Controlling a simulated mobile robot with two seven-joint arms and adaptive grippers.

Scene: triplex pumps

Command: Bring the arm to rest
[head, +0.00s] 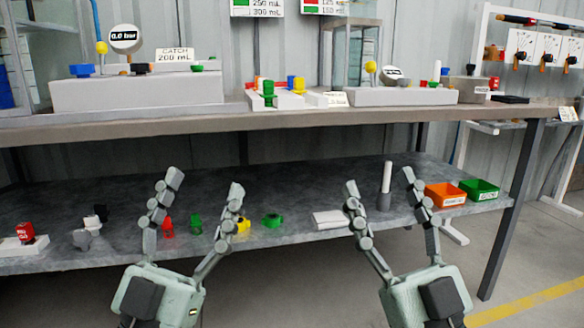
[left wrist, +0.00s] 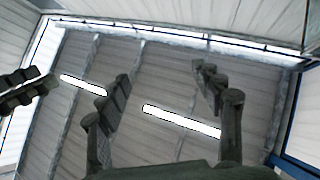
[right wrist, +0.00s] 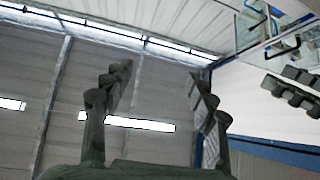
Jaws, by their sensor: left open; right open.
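My left gripper (head: 203,198) is open and empty, raised in front of the bench, its fingers spread and pointing up. It also shows in the left wrist view (left wrist: 168,90) against the ceiling, with nothing between the fingers. My right gripper (head: 379,186) is open and empty to the right of it, also pointing up. It shows in the right wrist view (right wrist: 157,85) with nothing between its fingers. Neither gripper appears to hold anything. The fingers hide parts of the lower shelf.
The bench top (head: 300,116) carries pump stations and a "CATCH 200 mL" sign (head: 175,54). The lower shelf (head: 330,190) holds small coloured parts, a white-topped cylinder (head: 386,178), an orange bin (head: 445,196) and a green bin (head: 479,190). Floor shows at lower right.

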